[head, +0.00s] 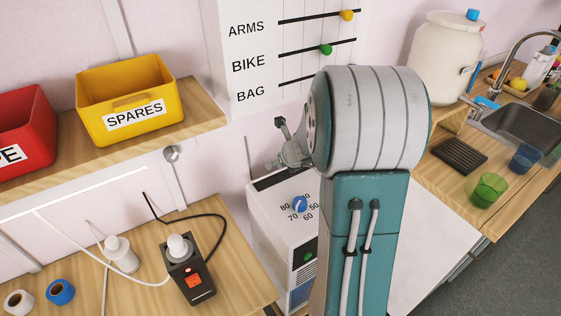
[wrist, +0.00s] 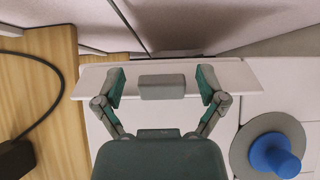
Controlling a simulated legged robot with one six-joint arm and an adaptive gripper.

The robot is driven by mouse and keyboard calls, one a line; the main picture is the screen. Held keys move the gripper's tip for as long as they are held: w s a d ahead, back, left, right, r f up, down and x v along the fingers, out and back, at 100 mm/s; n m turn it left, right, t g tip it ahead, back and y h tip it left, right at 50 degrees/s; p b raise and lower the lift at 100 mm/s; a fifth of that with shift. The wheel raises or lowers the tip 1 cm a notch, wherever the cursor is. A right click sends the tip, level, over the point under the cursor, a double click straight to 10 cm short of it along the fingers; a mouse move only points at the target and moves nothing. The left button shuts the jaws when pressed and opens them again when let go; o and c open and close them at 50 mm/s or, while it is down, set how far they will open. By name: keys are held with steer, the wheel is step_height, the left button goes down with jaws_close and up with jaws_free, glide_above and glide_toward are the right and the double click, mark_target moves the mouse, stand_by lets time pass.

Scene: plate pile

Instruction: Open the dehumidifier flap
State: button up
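The white dehumidifier (head: 275,225) stands beside the wooden bench, with a blue dial (head: 299,204) on its face. The dial also shows at the lower right of the wrist view (wrist: 275,155). In the wrist view a pale flap-like panel (wrist: 240,77) lies across the unit, with a grey block like a handle (wrist: 162,86) at its middle. My gripper (wrist: 162,84) is open, one finger on each side of this block, with gaps on both sides. Whether it is level with the block is unclear. In the head view my arm hides much of the unit and part of my gripper (head: 283,145).
A power strip (head: 187,270) with a dark cable lies on the bench left of the unit. A shelf above holds a yellow bin (head: 132,95) and a red bin (head: 22,125). A wall board (head: 260,50) is close behind. A sink counter (head: 465,175) is at the right.

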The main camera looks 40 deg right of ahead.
steer(key=shift+r, duration=0.1)
steer(key=v, duration=1.1)
steer(key=shift+s+r, duration=0.25)
